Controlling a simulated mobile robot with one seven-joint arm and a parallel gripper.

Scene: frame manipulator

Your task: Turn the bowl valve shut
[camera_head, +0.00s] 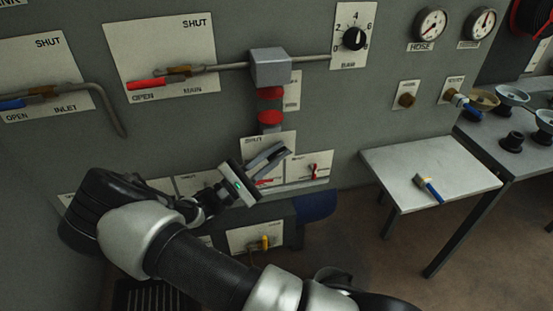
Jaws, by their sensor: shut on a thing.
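My gripper (272,160) is in front of a white plate (282,139) marked SHUT, low on the grey panel. Its jaws are closed on a valve handle there, which I take to be the bowl valve; the fingers hide most of it. A bit of red (265,182) shows just below the fingers. The handle's exact angle and the rest of the plate's lettering are hidden.
A small red lever (314,171) sits on the plate to the right. Above are a grey box (270,67) and a red-handled MAIN valve (147,83). A side table (400,160) with a blue-handled brush (429,188) stands right.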

